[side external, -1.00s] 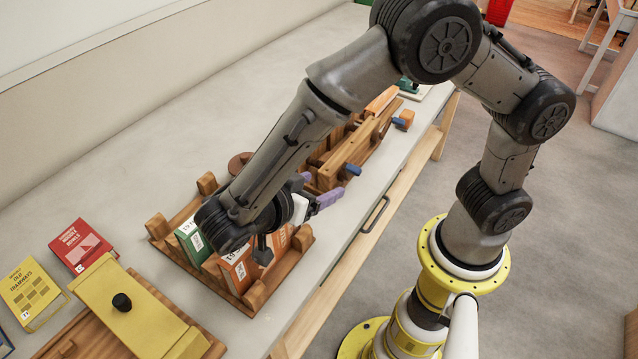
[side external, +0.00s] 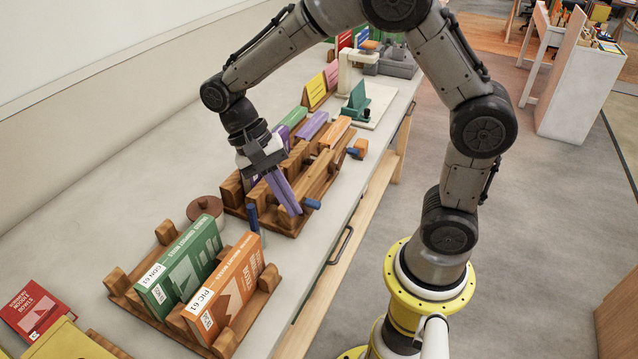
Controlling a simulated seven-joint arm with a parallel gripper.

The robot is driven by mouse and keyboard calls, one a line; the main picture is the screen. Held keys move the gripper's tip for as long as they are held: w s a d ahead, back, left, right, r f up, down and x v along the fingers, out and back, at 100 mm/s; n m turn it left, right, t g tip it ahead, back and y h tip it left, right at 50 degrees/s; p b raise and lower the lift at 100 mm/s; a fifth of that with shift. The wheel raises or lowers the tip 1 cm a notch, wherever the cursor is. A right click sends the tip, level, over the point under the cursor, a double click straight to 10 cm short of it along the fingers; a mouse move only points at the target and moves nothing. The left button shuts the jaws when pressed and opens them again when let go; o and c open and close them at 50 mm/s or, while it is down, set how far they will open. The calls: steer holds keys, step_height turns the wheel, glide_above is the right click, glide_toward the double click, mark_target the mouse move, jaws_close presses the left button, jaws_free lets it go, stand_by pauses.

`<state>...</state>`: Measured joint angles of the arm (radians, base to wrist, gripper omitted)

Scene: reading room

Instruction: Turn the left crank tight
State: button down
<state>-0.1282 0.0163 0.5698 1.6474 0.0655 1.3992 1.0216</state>
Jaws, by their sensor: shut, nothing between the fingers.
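A wooden press (side external: 289,228) with long bars stands on the bench in the middle of the side view. A blue handle (side external: 311,203) sticks out at its near front edge, and another blue handle (side external: 253,217) stands upright at its left end. A third blue handle (side external: 353,152) is farther back by an orange block. I cannot tell for sure which handle belongs to the left crank. My gripper (side external: 291,208) has purple fingers, shut and empty, pointing down over the press between the two nearer handles. Whether the fingertips touch anything is unclear. The fingers partly hide the press.
A wooden rack (side external: 122,286) with green and orange books stands close on the left. A round brown pot (side external: 205,208) sits behind it. A green device (side external: 358,103) and book stands are farther back. The bench's rear left is clear.

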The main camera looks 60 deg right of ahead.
mark_target(316, 201)
steer(key=d+r+m+t+y, duration=0.2)
steer(key=d+r+m+t, duration=0.15)
steer(key=d, duration=0.65)
steer(key=d+r+m+t+y, duration=0.2)
steer(key=d+r+m, duration=0.15)
steer(key=d, duration=0.55)
steer(key=a+r+x, duration=0.1)
steer(key=a+x, duration=0.1)
steer(key=x, duration=1.1)
steer(key=shift+s+a+f, duration=0.2)
steer(key=shift+a+f, duration=0.15)
steer(key=shift+a, duration=0.1)
steer(key=shift+a, duration=0.3)
